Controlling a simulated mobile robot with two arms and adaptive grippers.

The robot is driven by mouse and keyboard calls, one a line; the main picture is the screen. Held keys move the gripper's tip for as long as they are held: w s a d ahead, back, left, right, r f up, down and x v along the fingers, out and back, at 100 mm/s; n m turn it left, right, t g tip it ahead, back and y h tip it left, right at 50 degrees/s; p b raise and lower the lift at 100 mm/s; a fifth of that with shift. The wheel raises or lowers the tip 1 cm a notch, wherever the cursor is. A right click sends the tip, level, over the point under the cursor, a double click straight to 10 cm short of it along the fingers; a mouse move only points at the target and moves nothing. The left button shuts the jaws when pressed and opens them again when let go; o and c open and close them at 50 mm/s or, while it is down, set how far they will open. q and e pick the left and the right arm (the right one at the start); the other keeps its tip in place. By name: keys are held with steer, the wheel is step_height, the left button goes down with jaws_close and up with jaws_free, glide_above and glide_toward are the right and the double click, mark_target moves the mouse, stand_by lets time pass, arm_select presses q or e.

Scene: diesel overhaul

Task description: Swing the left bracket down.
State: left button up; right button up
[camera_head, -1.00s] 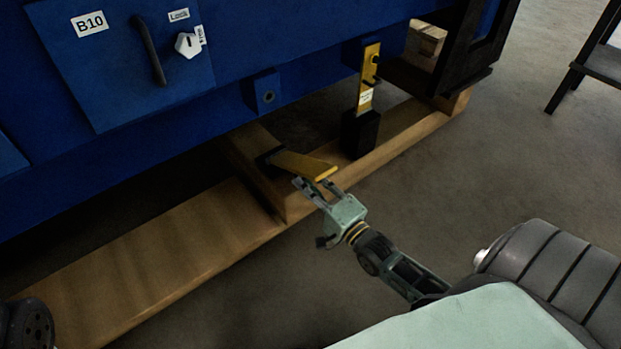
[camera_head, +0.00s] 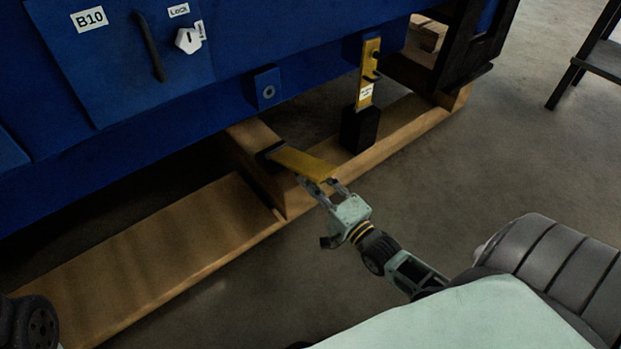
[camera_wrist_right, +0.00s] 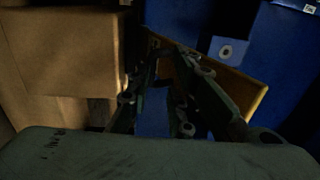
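The left bracket (camera_head: 303,163) is a flat yellow bar. It juts out from a dark mount near the wooden beam, at a slant and not hanging straight down. My right gripper (camera_head: 331,190) is at the bar's outer end, just below and in front of it. Its fingers are apart with nothing clearly between them. In the right wrist view the yellow bar (camera_wrist_right: 248,88) passes behind the right-hand finger. Whether finger and bar touch I cannot tell. A second yellow bracket (camera_head: 369,68) stands upright to the right, above a black block. My left gripper is not in view.
The blue engine housing (camera_head: 220,45) with its B10 panel fills the upper left. Wooden beams (camera_head: 160,255) lie on the floor below it. A black step frame (camera_head: 590,60) stands at the far right.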

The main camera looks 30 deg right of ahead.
steer(key=s+f, duration=0.1)
steer(key=s, duration=0.9)
steer(key=shift+s+d, duration=0.2)
steer(key=shift+d, duration=0.2)
